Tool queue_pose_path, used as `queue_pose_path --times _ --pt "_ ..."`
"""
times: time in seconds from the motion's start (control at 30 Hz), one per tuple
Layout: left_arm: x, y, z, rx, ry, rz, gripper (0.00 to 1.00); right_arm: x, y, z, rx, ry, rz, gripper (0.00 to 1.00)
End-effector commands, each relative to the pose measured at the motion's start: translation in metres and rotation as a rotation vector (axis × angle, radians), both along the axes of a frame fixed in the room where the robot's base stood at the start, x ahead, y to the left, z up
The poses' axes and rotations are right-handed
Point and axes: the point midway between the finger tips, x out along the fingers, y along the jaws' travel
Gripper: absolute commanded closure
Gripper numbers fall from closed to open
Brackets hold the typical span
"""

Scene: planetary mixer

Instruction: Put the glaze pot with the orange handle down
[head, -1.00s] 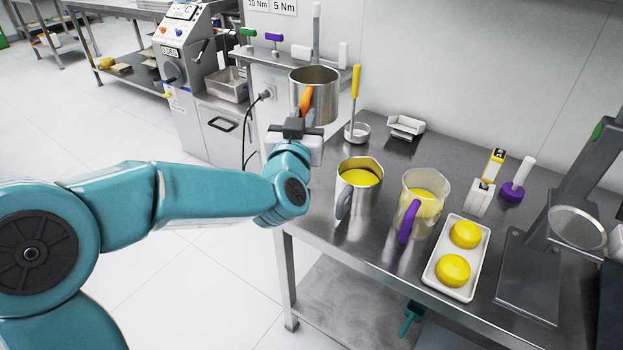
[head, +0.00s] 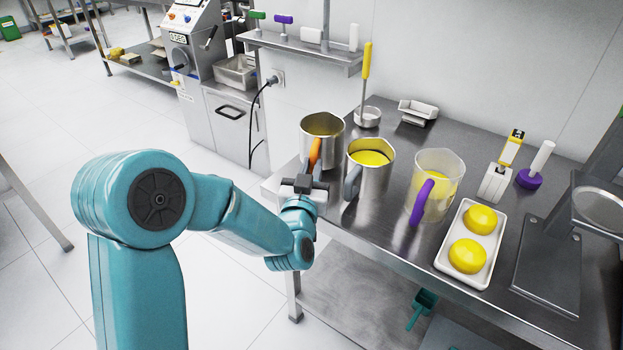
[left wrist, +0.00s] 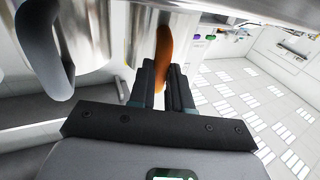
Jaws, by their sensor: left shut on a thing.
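The steel glaze pot with the orange handle (head: 322,126) is upright at the left end of the steel table, beside the grey-handled pot. I cannot tell whether its base touches the tabletop. My left gripper (head: 307,176) is shut on its orange handle (head: 314,155). In the left wrist view the dark fingers (left wrist: 161,88) close around the lower part of the orange handle (left wrist: 164,50). The fingers hide part of the handle. My right gripper is not in view.
The grey-handled pot (head: 371,176) with yellow glaze stands close on the right; its handle (left wrist: 45,45) shows in the left wrist view. A clear purple-handled jug (head: 440,170) and a white tray (head: 442,262) stand further right. A ladle (head: 367,115) is behind.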

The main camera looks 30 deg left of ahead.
Motion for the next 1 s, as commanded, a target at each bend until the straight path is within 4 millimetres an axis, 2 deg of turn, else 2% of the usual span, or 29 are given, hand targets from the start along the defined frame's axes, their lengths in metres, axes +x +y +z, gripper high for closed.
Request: queue_pose_path --times 0.03,0.1,0.47,0.5,0.53,0.57,0.9,1.0 --pt "0.001 0.000 -0.013 0.000 0.002 -0.001 1.00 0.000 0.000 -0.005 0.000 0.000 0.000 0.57" --pt "0.001 0.000 -0.020 0.001 0.000 0.000 1.00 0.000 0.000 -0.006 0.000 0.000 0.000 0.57" --pt "0.001 0.000 -0.023 0.001 -0.002 0.000 1.00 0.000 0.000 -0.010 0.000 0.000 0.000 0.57" --pt "0.000 0.000 -0.022 0.000 0.001 -0.001 0.69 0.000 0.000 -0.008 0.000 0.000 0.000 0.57" --pt "0.000 0.000 -0.022 0.000 0.001 -0.001 0.59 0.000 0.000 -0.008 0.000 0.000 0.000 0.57" --pt "0.000 0.000 -0.022 0.000 0.001 -0.001 0.56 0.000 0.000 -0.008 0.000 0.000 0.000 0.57" --pt "0.000 0.000 -0.017 0.000 0.001 -0.001 0.56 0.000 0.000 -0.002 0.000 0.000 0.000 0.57" --pt "-0.012 -0.006 -0.021 -0.001 0.003 -0.003 0.56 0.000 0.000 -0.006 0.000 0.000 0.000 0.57"
